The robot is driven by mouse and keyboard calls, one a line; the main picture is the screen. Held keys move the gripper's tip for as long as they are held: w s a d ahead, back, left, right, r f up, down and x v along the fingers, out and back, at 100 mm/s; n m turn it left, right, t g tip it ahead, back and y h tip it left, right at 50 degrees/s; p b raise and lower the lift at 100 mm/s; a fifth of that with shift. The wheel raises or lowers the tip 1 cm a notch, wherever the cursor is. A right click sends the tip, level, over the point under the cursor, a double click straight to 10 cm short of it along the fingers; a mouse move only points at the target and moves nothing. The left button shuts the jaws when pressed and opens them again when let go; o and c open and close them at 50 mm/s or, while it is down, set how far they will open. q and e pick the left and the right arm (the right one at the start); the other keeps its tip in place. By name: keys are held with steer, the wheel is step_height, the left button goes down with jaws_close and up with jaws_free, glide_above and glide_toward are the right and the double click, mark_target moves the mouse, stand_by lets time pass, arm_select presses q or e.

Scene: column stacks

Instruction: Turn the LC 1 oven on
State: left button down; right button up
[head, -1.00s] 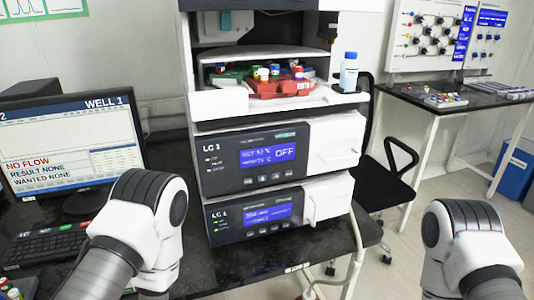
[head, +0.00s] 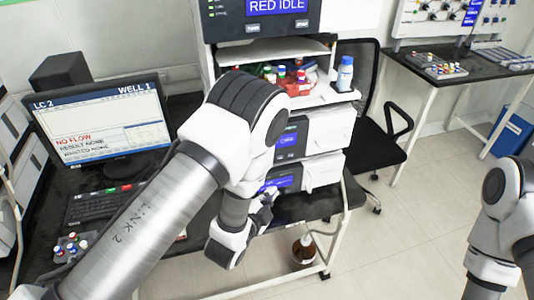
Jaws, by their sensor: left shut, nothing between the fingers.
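The LC 1 oven (head: 325,133) is the upper of two stacked modules at the middle in the head view. My left arm hides most of its front, and only part of its blue display (head: 287,147) shows. The lower LC 1 module (head: 320,170) sits beneath it, also partly covered. My left gripper (head: 266,198) is shut and empty, small in the picture, in front of the lower module's blue display. I cannot tell whether it touches the module. My right arm shows at the right edge, its gripper out of view.
A tray of coloured-cap vials (head: 305,86) and a blue-capped bottle (head: 345,74) stand above the oven. A top module (head: 262,28) reads RED IDLE. A monitor (head: 95,125) and keyboard (head: 103,203) are left. A brown bottle (head: 304,249) stands below; a chair (head: 375,120) is right.

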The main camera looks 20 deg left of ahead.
arm_select(q)
steer(key=shift+w+f, duration=0.1)
steer(key=shift+w, duration=0.15)
steer(key=shift+a, duration=0.15)
steer(key=w+a+b, duration=0.1)
steer(key=w+a, duration=0.3)
steer(key=w, duration=0.3)
steer(key=shift+a+b, duration=0.35)
steer(key=shift+w, duration=0.15)
stand_by(1.0)
steer(key=shift+w+a, duration=0.25)
steer(key=shift+w+a+b, duration=0.2)
steer(key=shift+w+b, duration=0.15)
stand_by(0.6)
steer(key=shift+s, duration=0.1)
steer(key=shift+s+d, duration=0.45)
steer(key=shift+s, duration=0.15)
